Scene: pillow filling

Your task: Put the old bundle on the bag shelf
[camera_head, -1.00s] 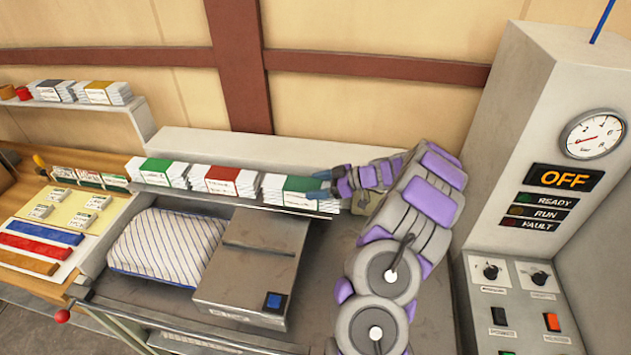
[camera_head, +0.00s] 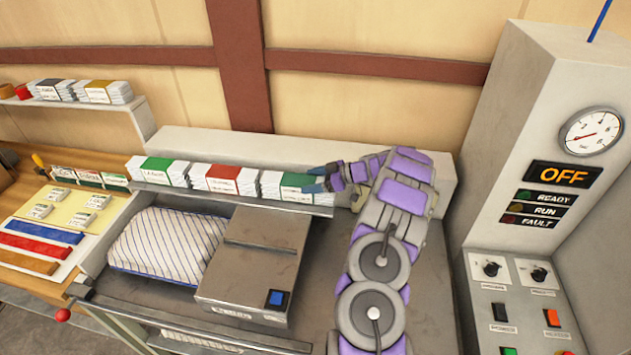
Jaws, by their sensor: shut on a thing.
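My gripper (camera_head: 317,179) reaches in from the right at the back ledge (camera_head: 205,196), its blue-grey fingertips at the right end of a white bundle with a green band (camera_head: 290,187). It is shut on that bundle, though the fingers are small and partly hide its end. The bundle lies at the right end of a row, beside a red-banded bundle (camera_head: 225,179) and another green-banded one (camera_head: 158,171). I cannot tell from the labels which bundle is the old one, nor which shelf is the bag shelf.
A striped pillow (camera_head: 165,243) lies on the bench, partly under a grey metal box (camera_head: 248,275) with a blue button. A wall shelf (camera_head: 140,118) at left holds more bundles. A control cabinet (camera_head: 490,180) reading OFF stands close at right.

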